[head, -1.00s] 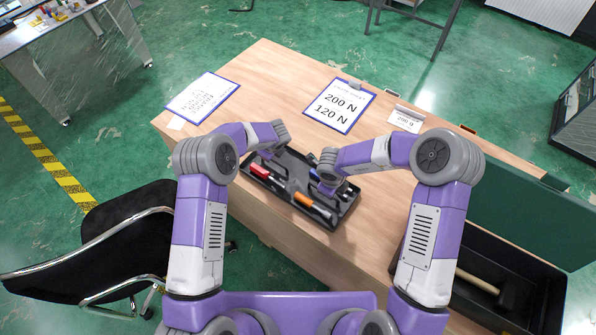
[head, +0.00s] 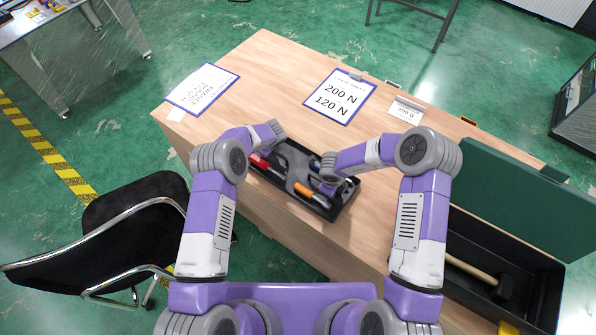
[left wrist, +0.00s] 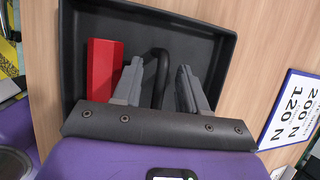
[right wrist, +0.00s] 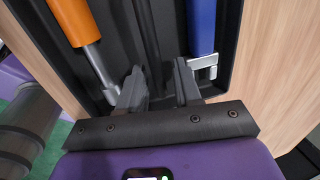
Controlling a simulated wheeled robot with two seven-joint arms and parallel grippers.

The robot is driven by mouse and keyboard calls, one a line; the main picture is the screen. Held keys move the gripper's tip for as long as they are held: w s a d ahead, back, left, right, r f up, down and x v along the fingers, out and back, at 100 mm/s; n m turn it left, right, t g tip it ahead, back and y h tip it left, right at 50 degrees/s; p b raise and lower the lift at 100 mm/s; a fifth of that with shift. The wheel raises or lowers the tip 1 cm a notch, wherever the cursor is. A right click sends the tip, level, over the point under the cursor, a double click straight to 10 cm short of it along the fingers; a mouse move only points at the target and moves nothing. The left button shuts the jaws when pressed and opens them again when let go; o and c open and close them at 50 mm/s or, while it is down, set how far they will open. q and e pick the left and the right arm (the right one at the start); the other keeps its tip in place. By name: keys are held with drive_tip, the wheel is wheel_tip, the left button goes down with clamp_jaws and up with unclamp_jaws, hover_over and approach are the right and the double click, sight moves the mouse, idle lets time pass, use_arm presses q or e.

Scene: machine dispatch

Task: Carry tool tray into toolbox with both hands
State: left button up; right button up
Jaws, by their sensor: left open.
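The black tool tray (head: 328,214) lies on the wooden table near its front edge. It holds a red tool (left wrist: 104,68), an orange-handled screwdriver (right wrist: 76,20) and a blue-handled tool (right wrist: 201,25). My left gripper (left wrist: 160,70) is open over the tray's far-left end, its fingers on either side of a dark curved handle (left wrist: 158,55). My right gripper (right wrist: 158,72) is open over the near-right end, its fingers apart near a dark bar (right wrist: 147,30). Contact with either is unclear. The open toolbox (head: 545,297) stands at the right, its green lid (head: 525,205) raised.
A hammer (head: 472,268) lies inside the toolbox. A clipboard reading 200 N and 120 N (head: 338,97), another sheet (head: 203,88) and a small card (head: 406,108) lie behind the tray. A black chair (head: 130,220) stands at the left. Bare tabletop lies between tray and toolbox.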

use_arm(q)
drive_tip(key=c, duration=0.6)
use_arm(e)
clamp_jaws()
use_arm(q)
clamp_jaws()
drive_tip(key=shift+r, duration=0.2)
use_arm(e)
drive_tip(key=shift+r, duration=0.2)
